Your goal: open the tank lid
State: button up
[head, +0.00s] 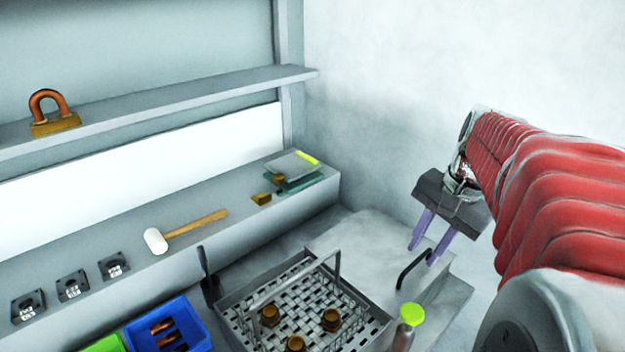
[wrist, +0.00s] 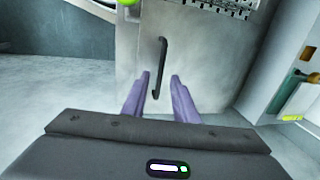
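The tank lid (head: 365,236) is a pale grey flat panel right of and behind the mesh basket, and it looks shut. A black bar handle (head: 408,269) stands on it. My gripper (head: 422,254) is above the lid near the handle, its two purple fingers pointing down. In the wrist view, the handle (wrist: 161,66) shows upright between and beyond the open fingertips (wrist: 160,75), on the grey lid (wrist: 205,62). The fingers hold nothing. I cannot tell the exact gap between fingertips and handle.
A mesh basket (head: 235,307) with a raised bail and several brown parts stands left of the lid. A green-topped knob (head: 412,314) is near the lid's front. A blue bin (head: 190,309), a mallet (head: 196,230) and a shelf (head: 180,98) are farther left.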

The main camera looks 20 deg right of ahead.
jog(key=shift+w+f, duration=0.2)
jog(key=shift+f, duration=0.65)
grip_shut()
dwell(0.9)
